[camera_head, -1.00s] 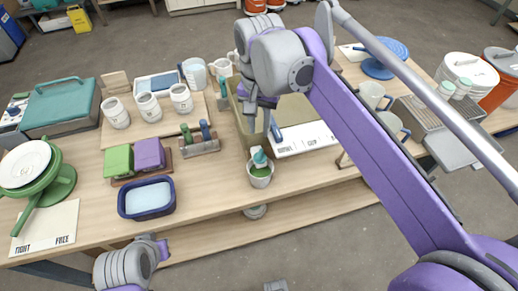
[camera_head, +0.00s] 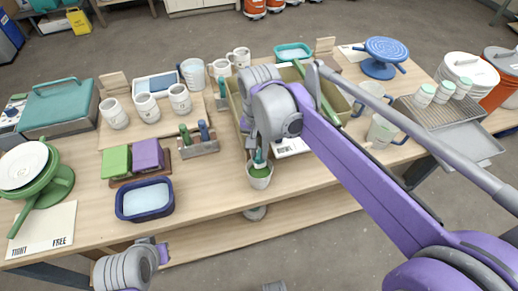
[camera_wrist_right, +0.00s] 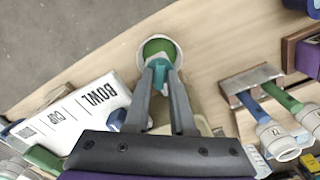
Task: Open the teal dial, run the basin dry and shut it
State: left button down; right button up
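The teal dial (camera_head: 261,162) is at the front of the basin, just above a small pale bucket (camera_head: 260,183) holding green glaze. In the right wrist view the dial (camera_wrist_right: 160,72) sits between my right fingertips and fills the gap; the bucket's green content (camera_wrist_right: 158,47) shows beyond it. My right gripper (camera_head: 258,152) points down at the dial and looks shut on it. The olive basin (camera_head: 237,115) stands behind, largely hidden by my right arm; its liquid level cannot be seen. My left gripper (camera_head: 163,252) hangs off the table's front edge; its fingers are too small to read.
A blue tub (camera_head: 145,199), green and purple blocks (camera_head: 117,161) and a tool rack (camera_head: 199,144) stand left of the bucket. Three white cups (camera_head: 146,106) stand behind. Mugs (camera_head: 381,131) and a metal rack (camera_head: 440,112) are right.

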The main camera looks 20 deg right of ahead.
aim_at(259, 154)
grip_shut()
jog(key=n, duration=0.4)
jog(key=shift+p, duration=0.35)
jog(key=shift+o, duration=0.8)
grip_release()
jog(key=shift+r, duration=0.1)
notch_tip(259, 154, up, 11)
jog(key=shift+p, duration=0.45)
